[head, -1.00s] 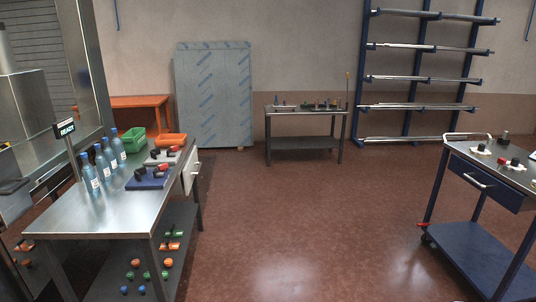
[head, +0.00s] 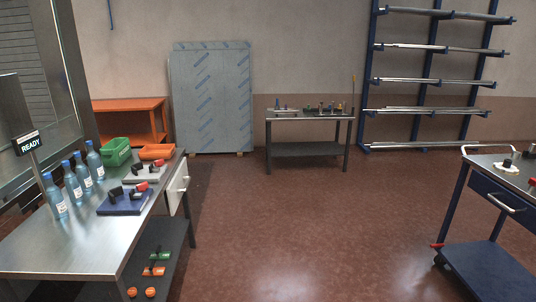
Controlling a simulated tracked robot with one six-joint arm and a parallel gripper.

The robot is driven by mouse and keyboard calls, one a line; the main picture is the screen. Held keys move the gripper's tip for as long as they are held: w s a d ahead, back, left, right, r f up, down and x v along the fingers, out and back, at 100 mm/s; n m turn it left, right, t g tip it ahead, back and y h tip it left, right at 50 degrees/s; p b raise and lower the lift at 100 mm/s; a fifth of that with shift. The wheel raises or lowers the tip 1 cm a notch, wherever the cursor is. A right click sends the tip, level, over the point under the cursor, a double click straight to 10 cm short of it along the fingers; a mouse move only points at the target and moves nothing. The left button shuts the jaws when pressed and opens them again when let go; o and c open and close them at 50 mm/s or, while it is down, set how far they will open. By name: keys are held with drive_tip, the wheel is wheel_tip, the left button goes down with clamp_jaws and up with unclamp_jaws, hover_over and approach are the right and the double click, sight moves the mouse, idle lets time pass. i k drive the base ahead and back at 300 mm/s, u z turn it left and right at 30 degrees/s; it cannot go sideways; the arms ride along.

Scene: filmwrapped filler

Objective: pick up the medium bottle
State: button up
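Several blue bottles with dark blue caps and white labels stand upright in a row on the steel table at the left in the head view. The nearest bottle (head: 55,196) is beside the READY sign post. Behind it stand a second bottle (head: 73,183), a third bottle (head: 84,173) and the farthest bottle (head: 95,161). They look alike, and I cannot tell from this view which is the medium one. My gripper is not in view.
A blue cart (head: 485,270) is at right. The floor (head: 300,225) between is clear.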

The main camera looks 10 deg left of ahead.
sight(70, 179)
drive_tip(key=i, duration=3.9)
drive_tip(key=u, duration=1.45)
